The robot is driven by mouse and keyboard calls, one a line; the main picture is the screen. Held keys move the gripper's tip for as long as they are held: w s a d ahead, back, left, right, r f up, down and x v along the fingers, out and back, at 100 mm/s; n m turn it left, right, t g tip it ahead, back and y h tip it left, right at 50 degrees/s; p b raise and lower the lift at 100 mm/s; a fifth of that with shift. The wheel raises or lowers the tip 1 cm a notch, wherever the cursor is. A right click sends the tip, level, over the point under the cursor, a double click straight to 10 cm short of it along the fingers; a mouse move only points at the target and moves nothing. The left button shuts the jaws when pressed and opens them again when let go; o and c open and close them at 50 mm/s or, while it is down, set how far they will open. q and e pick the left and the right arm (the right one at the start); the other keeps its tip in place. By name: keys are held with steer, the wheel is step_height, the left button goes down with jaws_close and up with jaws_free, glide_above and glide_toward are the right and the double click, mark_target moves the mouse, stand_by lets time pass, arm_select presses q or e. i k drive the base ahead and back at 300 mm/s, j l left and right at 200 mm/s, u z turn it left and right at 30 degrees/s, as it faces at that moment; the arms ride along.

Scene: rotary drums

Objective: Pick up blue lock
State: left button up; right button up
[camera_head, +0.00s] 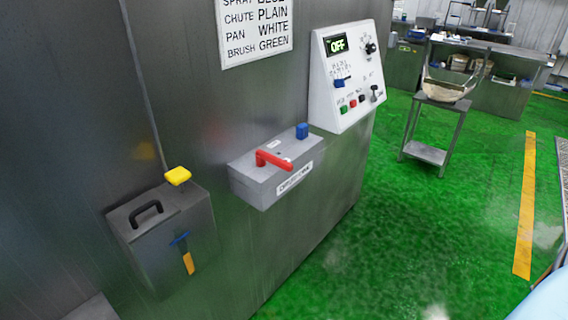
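A small blue block, which looks like the blue lock (302,131), sits upright on the far right end of the top of a grey box (262,186) fixed to the steel wall. A red lever handle (274,160) lies on the same box top, to the left of the blue block and apart from it. Neither of my grippers shows in the head view, so nothing is seen touching the blue block.
A white control panel (324,98) reading OFF is right behind the grey box. A steel box (150,260) with a black handle and a yellow block (178,176) is at left. A small stand (427,153) is farther back. Green floor is open at right.

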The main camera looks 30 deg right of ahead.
mark_target(302, 130)
steer(key=i+l, duration=0.15)
steer(key=l, duration=0.2)
steer(key=i+l, duration=0.2)
steer(key=l, duration=0.15)
steer(key=i+l, duration=0.15)
steer(key=l, duration=0.25)
steer(key=i+l, duration=0.2)
steer(key=l, duration=0.15)
steer(key=z, duration=0.05)
